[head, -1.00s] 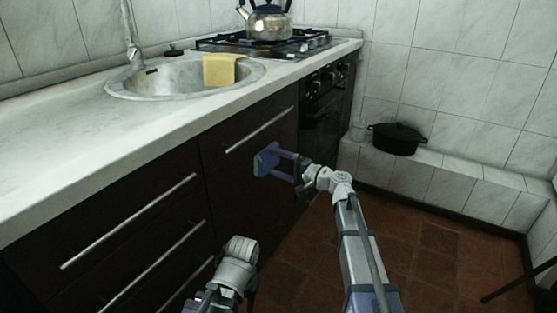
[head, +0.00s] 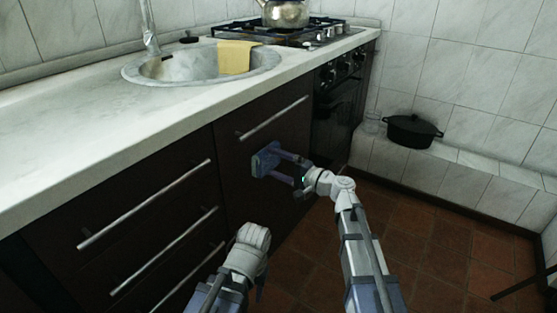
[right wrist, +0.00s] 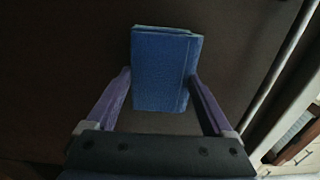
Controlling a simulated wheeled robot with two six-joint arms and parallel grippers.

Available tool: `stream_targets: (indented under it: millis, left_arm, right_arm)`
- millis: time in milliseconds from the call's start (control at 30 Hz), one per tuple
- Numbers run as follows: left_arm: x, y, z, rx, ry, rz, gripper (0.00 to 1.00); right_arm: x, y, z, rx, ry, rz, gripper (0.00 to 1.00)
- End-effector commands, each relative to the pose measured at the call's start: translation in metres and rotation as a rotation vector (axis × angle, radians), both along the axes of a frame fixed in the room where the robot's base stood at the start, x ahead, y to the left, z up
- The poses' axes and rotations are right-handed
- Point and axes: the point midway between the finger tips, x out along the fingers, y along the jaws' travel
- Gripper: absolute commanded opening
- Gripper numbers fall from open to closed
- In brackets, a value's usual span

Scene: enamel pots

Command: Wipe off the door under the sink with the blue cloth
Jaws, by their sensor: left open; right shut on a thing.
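The door under the sink (head: 245,185) is a dark brown panel with a long bar handle (head: 272,118) near its top. My right gripper (head: 279,165) is shut on the folded blue cloth (head: 264,159), below the handle and in front of the door. In the right wrist view the blue cloth (right wrist: 163,72) sits between the two fingers, with the dark door (right wrist: 80,50) behind it. Whether the cloth touches the door I cannot tell. My left gripper (head: 255,252) is open and low, in front of the cabinets; its fingers are mostly hidden.
Dark drawers (head: 135,230) with bar handles are left of the door. Above is the pale counter (head: 80,115) with a round sink (head: 190,68) and a yellow cloth (head: 237,57) over its rim. An oven (head: 338,115) is to the right. A black pot (head: 412,131) stands on a tiled ledge.

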Motion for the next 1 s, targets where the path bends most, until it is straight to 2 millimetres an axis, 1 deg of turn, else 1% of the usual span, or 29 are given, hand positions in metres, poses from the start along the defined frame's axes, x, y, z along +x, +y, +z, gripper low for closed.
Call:
stream_targets:
  millis: [33,333,500,1000]
  left_arm:
    - [0.000,0.000,0.000,0.000,0.000,0.000,0.50]
    - [0.000,0.000,0.000,0.000,0.000,0.000,0.50]
    - [0.000,0.000,0.000,0.000,0.000,0.000,0.50]
    - [0.000,0.000,0.000,0.000,0.000,0.000,0.50]
  right_arm:
    - [-0.006,0.005,0.000,0.000,0.000,0.005,0.24]
    - [-0.024,0.018,0.000,0.000,0.000,0.005,0.24]
    - [-0.030,0.003,0.000,0.000,0.000,0.001,0.24]
    - [-0.052,-0.029,0.000,0.000,0.000,-0.001,0.24]
